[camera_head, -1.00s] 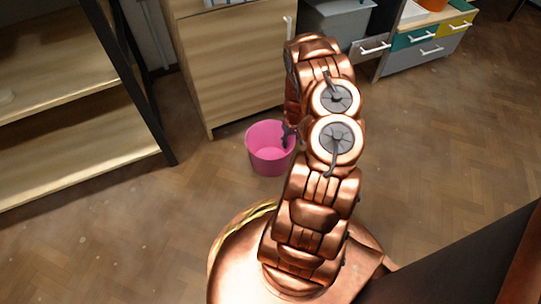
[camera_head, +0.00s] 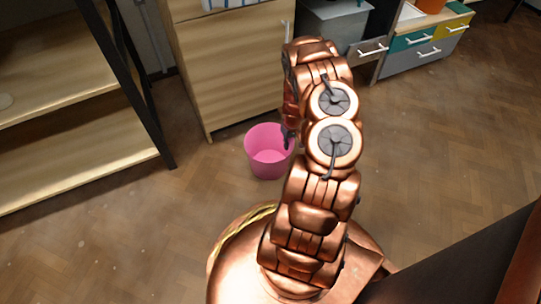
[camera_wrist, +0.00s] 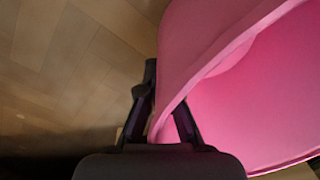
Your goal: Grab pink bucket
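The pink bucket (camera_head: 266,163) stands upright on the floor in the head view, left of my arm and by the wooden cabinet. My gripper (camera_head: 288,138) is at the right side of its rim, partly hidden by my arm. In the wrist view the bucket (camera_wrist: 250,105) fills the right side, with its rim running down between the fingertips. One finger of my gripper (camera_wrist: 163,98) is outside the wall and the other is inside. The fingers are apart, with some room beside the thin wall. Whether either finger touches it is unclear.
A wooden cabinet (camera_head: 230,75) stands close behind the bucket. An open shelf with a dark post (camera_head: 135,85) is at the left. Drawers with coloured fronts (camera_head: 425,45) are at the back right. The wood floor (camera_head: 110,240) is clear around the bucket.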

